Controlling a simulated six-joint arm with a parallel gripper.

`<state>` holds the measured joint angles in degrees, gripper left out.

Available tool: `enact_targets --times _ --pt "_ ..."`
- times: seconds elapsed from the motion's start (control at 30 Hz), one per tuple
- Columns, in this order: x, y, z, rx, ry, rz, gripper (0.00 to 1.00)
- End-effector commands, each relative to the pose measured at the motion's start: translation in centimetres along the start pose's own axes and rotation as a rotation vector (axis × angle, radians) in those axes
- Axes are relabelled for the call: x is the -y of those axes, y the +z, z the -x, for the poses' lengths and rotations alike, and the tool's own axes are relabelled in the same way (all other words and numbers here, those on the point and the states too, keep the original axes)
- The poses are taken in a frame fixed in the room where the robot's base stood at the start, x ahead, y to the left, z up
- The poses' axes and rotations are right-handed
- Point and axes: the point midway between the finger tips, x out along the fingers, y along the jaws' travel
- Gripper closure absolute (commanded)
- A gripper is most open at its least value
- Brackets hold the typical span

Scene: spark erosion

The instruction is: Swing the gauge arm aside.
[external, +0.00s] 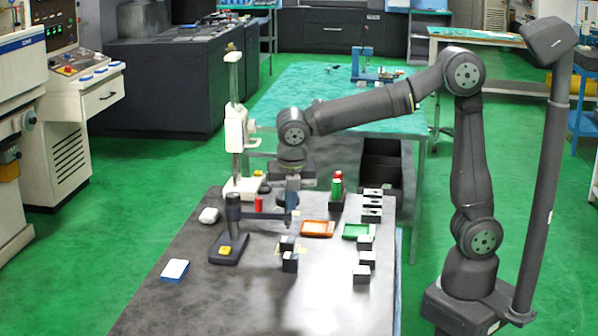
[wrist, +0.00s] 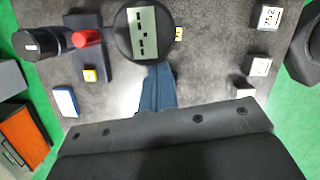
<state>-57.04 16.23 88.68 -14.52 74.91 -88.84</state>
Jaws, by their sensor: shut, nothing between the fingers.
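The gauge stand (external: 233,215) is a dark upright post on a flat dark base (external: 229,252) with a yellow piece on it. In the wrist view the post's dark round top (wrist: 38,45) and a red knob (wrist: 87,38) show at upper left. The round gauge (wrist: 140,33), with a pale face, lies to the right of the knob. The gauge arm is mostly hidden between knob and gauge. My gripper (external: 293,208) is shut and empty, pointing down right of the post. In the wrist view its blue fingers (wrist: 157,88) end close to the gauge's lower edge; I cannot tell whether they touch.
Dark blocks (external: 290,262) stand below my gripper. An orange tray (external: 317,228), a green tray (external: 356,231) and several blocks (external: 361,274) are to the right. A white stand (external: 236,130) rises behind. A blue-white box (external: 174,270) lies front left. The front bench is clear.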

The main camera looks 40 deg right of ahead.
Motion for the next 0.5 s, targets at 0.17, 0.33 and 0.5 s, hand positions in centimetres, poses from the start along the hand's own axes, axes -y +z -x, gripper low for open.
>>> enact_targets --times 0.17,0.33,0.5 --pt "0.6 1.3 -0.3 0.001 0.02 0.075 1.0" --pt "1.4 3.4 -0.8 0.001 0.053 0.206 1.0" --pt "1.9 5.9 -1.5 0.0 0.091 0.362 1.0"
